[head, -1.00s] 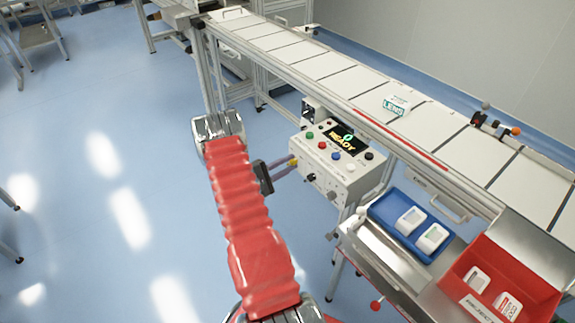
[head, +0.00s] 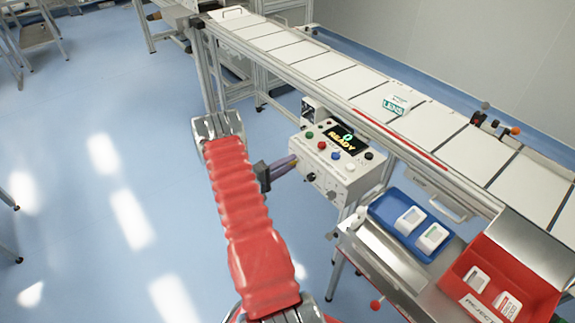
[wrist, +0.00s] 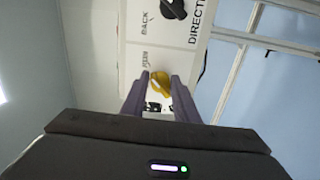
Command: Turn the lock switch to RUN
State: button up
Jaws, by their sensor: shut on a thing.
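The lock switch (wrist: 160,82) is a yellow knob on the white control box, between my two purple fingertips in the wrist view. My gripper (wrist: 159,86) is shut on it, one finger on each side. In the head view my gripper (head: 294,160) reaches the left side of the control box (head: 340,178), and the yellow knob is hidden there. Small lettering beside the knob is too blurred to read, so I cannot tell its setting.
A black knob (wrist: 174,8) marked DIRECTION is near the switch. A conveyor (head: 330,65) runs behind. A blue tray (head: 379,212) and red reject bin (head: 545,291) stand right. Open floor lies left.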

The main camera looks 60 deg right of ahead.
jog(key=shift+f, duration=0.15)
jog(key=o, duration=1)
jog(key=v, duration=1.3)
jog(key=shift+w+a, duration=0.2)
jog(key=shift+a, duration=0.15)
jog(key=shift+n, duration=0.3)
